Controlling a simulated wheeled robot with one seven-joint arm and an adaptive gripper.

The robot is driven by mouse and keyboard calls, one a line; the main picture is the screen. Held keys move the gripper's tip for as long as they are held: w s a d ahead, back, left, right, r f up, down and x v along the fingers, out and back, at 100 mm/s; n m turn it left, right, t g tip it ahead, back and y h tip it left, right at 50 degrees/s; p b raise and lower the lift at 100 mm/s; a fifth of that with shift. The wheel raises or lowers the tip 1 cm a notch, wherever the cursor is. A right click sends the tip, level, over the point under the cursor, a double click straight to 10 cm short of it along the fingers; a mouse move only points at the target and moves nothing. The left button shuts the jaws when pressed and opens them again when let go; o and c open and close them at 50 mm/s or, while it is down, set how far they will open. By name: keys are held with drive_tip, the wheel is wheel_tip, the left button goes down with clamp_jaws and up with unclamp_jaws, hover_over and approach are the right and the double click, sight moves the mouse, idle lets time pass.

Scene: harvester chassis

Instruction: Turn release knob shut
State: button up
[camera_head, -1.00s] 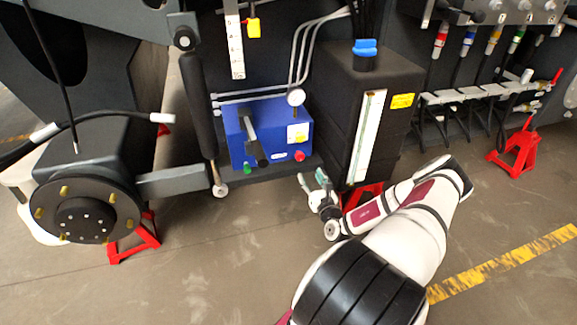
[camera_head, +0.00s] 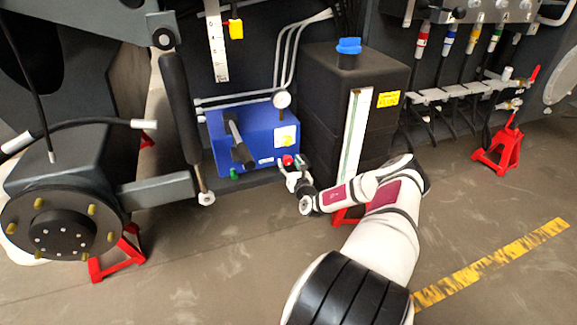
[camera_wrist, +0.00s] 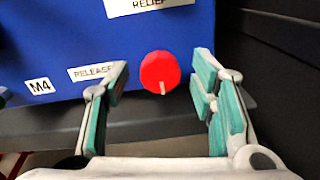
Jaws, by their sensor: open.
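The release knob (camera_wrist: 160,73) is a round red knob with a pale mark at its lower edge, on the front of the blue box (camera_head: 245,140). A "RELEASE" label (camera_wrist: 91,72) is to its left in the wrist view. In the head view the red knob (camera_head: 287,160) is at the box's lower right. My gripper (camera_wrist: 158,98) is open, with green-padded fingers on either side of the knob in the picture, apart from it. In the head view my gripper (camera_head: 291,172) is right in front of the knob. I cannot tell the exact depth between them.
A black tank (camera_head: 330,110) with a blue cap stands close to the right of the box. A black lever (camera_head: 238,145) and a green knob (camera_head: 235,174) are on the box's left. A dark ledge (camera_wrist: 140,121) runs under the box. Red stands are on the floor.

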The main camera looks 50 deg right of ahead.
drive_tip(key=shift+w+d, duration=0.2)
drive_tip(key=shift+w, duration=0.15)
drive_tip(key=shift+c, duration=0.5)
drive_tip(key=c, duration=1)
drive_tip(key=shift+c, duration=0.2)
